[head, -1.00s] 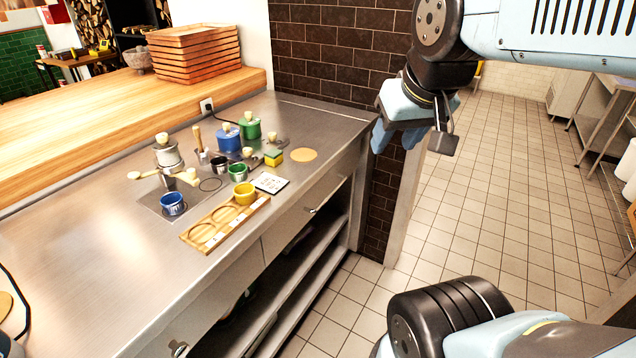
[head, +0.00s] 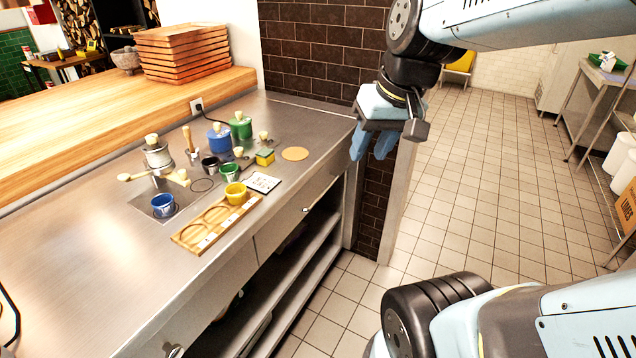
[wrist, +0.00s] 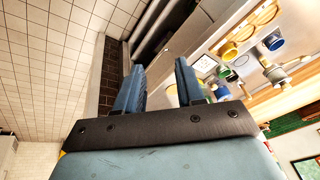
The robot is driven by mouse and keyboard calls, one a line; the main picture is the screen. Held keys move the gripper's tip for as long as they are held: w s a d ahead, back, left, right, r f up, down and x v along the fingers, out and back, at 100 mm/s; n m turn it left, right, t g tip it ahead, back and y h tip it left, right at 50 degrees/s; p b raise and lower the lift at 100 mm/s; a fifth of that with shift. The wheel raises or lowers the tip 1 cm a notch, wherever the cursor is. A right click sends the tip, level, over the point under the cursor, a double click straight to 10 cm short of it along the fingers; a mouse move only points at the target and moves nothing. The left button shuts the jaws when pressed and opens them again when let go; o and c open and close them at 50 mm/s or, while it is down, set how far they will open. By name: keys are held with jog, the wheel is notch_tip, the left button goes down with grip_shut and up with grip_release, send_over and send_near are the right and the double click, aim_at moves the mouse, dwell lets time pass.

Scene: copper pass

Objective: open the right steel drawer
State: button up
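The right steel drawer (head: 285,221) is in the front of the steel counter, below the yellow cup, and looks shut. Its small handle (head: 307,209) shows on the front, toward the right end. My gripper (head: 372,150) hangs in the air to the right of the counter's far right corner, above and beyond the drawer handle and apart from it. In the wrist view my gripper (wrist: 158,85) has its two blue fingers spread with nothing between them.
Open shelves (head: 290,295) lie under the drawers. A dark brick wall (head: 320,50) stands behind the counter's end. The tiled floor (head: 480,190) to the right is free.

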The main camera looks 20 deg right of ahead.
jog(key=w+f+m+g+y, duration=0.25)
jog(key=w+f+y, duration=0.75)
jog(key=w+f, duration=0.5)
jog(key=w+d+f+m+t, duration=0.3)
jog(key=w+d+f+t, duration=0.3)
jog(key=f, duration=0.4)
jog(key=w+d+f+m+t, duration=0.4)
jog(key=d+f, duration=0.3)
jog(key=f, duration=0.2)
jog(key=x, duration=1.3)
jog(key=shift+w+f+h, duration=0.2)
jog(key=shift+f+h, duration=0.05)
jog(key=shift+h, duration=0.05)
jog(key=shift+d, duration=0.1)
jog(key=shift+c, duration=0.3)
grip_shut()
